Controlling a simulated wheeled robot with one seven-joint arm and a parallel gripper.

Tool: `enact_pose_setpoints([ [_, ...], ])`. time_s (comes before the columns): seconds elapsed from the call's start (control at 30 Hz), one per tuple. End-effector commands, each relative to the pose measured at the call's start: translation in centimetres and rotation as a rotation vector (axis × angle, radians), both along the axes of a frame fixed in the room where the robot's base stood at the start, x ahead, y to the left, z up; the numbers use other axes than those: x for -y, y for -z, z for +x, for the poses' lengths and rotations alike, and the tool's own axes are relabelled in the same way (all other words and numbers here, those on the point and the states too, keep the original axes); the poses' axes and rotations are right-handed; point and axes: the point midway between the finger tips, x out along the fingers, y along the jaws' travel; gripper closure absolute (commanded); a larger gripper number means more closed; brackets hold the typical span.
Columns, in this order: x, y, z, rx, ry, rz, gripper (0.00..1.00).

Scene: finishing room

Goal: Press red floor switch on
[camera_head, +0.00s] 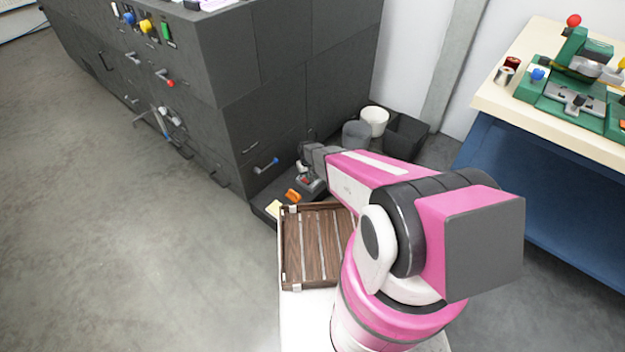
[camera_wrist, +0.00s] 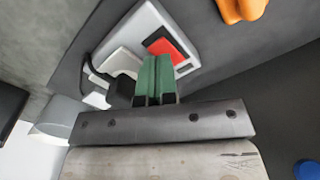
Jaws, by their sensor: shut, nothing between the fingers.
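The red switch (camera_wrist: 168,47) is a flat red rocker in a light grey housing (camera_wrist: 146,24), at the upper middle of the wrist view. In the head view, a small red patch (camera_head: 305,180) of it shows on the low dark ledge beside the cabinet. My gripper (camera_wrist: 155,78) is shut and empty. Its green fingertips are just below the red rocker in the wrist view and overlap part of the housing. I cannot tell whether they touch it. In the head view my arm's end is over the switch and hides most of it.
An orange piece (camera_head: 292,195) and a pale yellow piece (camera_head: 273,208) lie near the switch. A wooden crate (camera_head: 284,250) is in front. The dark cabinet (camera_head: 160,60) is to the left, with bins (camera_head: 374,120) behind. A workbench (camera_head: 540,130) stands right. Open floor (camera_head: 120,230) lies left.

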Motion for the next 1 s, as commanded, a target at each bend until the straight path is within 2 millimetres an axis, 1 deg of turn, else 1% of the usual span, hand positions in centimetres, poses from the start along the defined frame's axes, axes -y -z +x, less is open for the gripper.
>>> enact_pose_setpoints([
  [0.37,0.00,0.09,0.01,0.000,0.000,0.000,1.00],
  [1.0,0.00,0.91,0.01,0.000,0.000,0.000,1.00],
])
